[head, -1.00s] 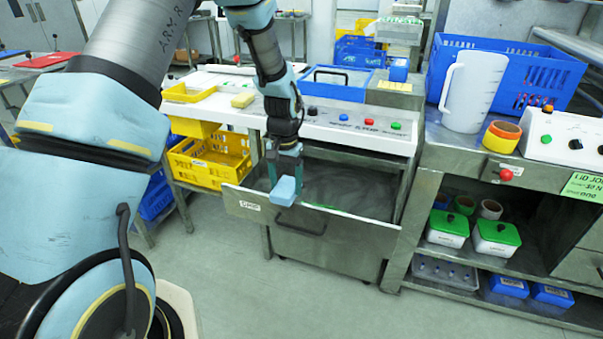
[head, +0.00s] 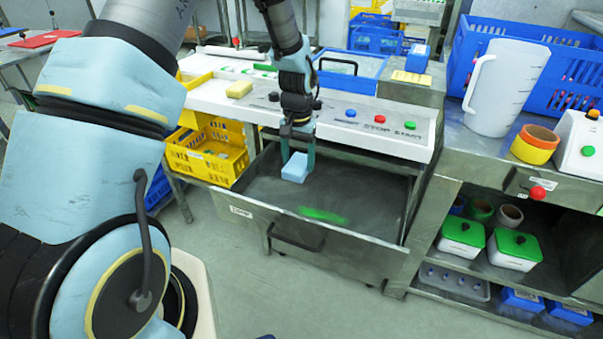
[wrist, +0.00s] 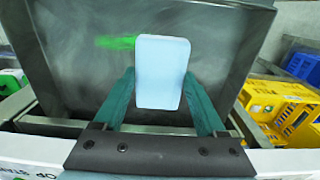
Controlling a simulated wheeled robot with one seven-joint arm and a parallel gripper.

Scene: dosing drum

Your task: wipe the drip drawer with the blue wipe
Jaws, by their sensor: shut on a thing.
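The drip drawer (head: 262,207) is pulled open below the white control panel, and its grey metal inside is in view. A bright green smear (head: 323,215) lies on the drawer floor, right of my gripper in the head view. It also shows in the wrist view (wrist: 115,42), partly hidden behind the wipe. My gripper (head: 298,158) points down over the back left part of the open drawer. It is shut on the blue wipe (head: 295,167), a light blue block that also shows in the wrist view (wrist: 162,75). I cannot tell whether the wipe touches the drawer floor.
The control panel (head: 350,127) with several buttons overhangs the drawer's back. A yellow sponge (head: 239,89) lies on it. A yellow crate (head: 208,150) stands left of the drawer. A steel bench (head: 470,165) with a white jug (head: 507,88) stands at the right.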

